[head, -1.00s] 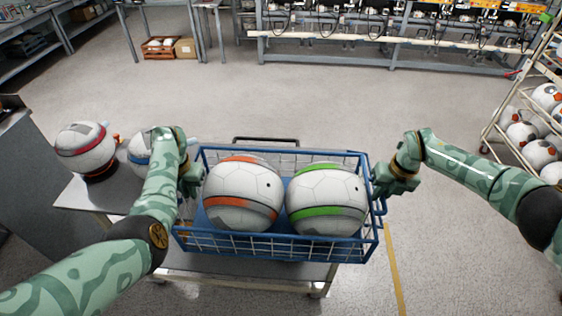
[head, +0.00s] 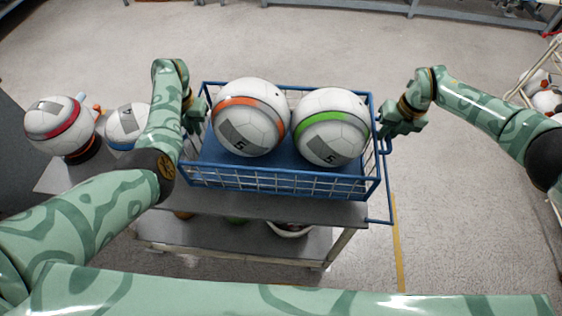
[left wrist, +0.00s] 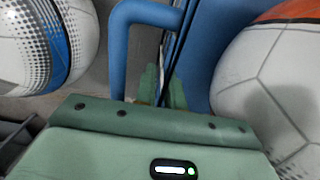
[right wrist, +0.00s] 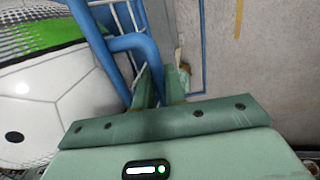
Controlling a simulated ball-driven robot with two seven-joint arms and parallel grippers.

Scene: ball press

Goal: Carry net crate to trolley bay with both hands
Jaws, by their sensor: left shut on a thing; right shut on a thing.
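The net crate (head: 238,172) is blue with wire mesh sides and holds two white balls, one with an orange stripe (head: 248,135) and one with a green stripe (head: 328,140). My left gripper (head: 194,118) is shut on the crate's left handle, a blue tube that shows in the left wrist view (left wrist: 120,45). My right gripper (head: 386,128) is shut on the right handle, which shows in the right wrist view (right wrist: 135,42). The fingertips are partly hidden. The crate is over a grey table; whether it touches the top I cannot tell. No trolley bay is clearly identifiable.
A red-striped ball (head: 55,128) on a dark ring and a blue-striped ball (head: 126,124) stand left of the crate. The grey table (head: 290,209) has a lower shelf holding balls. Floor behind is clear. A rack with balls (head: 545,100) stands at right.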

